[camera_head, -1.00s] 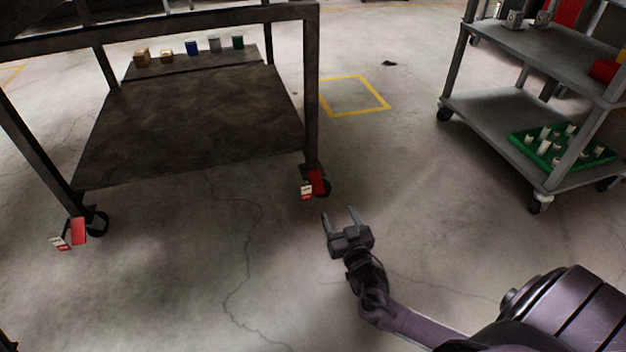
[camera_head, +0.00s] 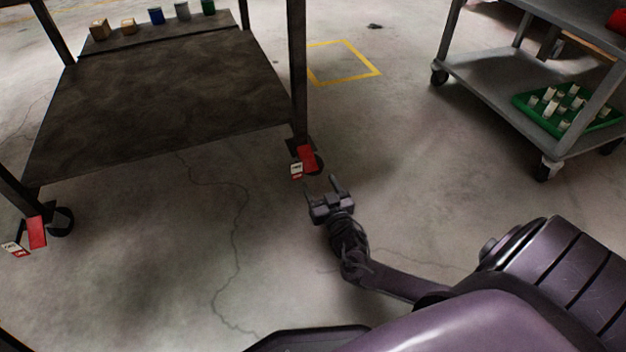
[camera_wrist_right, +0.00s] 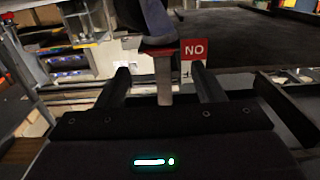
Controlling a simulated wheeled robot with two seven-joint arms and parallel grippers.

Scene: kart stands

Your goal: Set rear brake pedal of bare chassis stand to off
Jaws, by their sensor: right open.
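The dark stand (camera_head: 160,95) is at the left in the head view, with a bare lower shelf and wheels at its near corners. The near right wheel has a red pedal (camera_head: 307,158) with a small red and white tag (camera_head: 296,170) beside it. The near left wheel has another red pedal (camera_head: 37,232). My right gripper (camera_head: 322,186) is open and empty, just in front of the near right wheel, apart from its pedal in the head view. My left gripper is not in view.
Small boxes (camera_head: 99,30) and several cans (camera_head: 182,11) stand along the dark stand's back edge. A grey cart (camera_head: 490,85) with a green tray (camera_head: 570,118) stands at the right. Open floor with a yellow square (camera_head: 342,62) lies between them.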

